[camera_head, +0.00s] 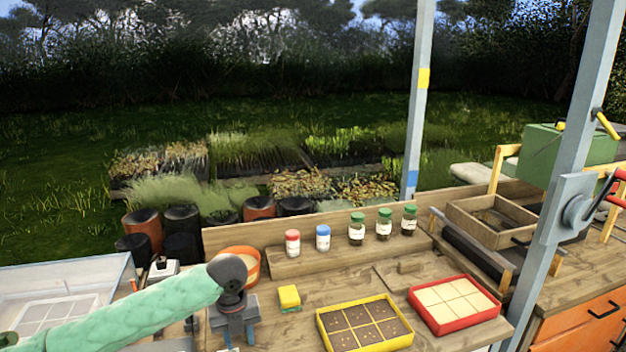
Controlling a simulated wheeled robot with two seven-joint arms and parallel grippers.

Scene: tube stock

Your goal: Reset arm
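My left arm, in a green padded sleeve, comes in from the lower left in the head view. My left gripper (238,339) points down over the front left part of the wooden bench (290,336). Its two bluish fingers look apart, with nothing seen between them, though their tips are near the bottom edge of the picture. A yellow block (289,296) lies on the bench just right of the gripper, apart from it. My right gripper is not in view.
A yellow tray (318,324) of soil cells and a red tray (414,306) of pale cells lie to the right. Several capped jars (356,232) stand on a back ledge. An orange pot (254,262) is behind the gripper. A clear bin (122,275) is at left. A metal post (555,200) rises at right.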

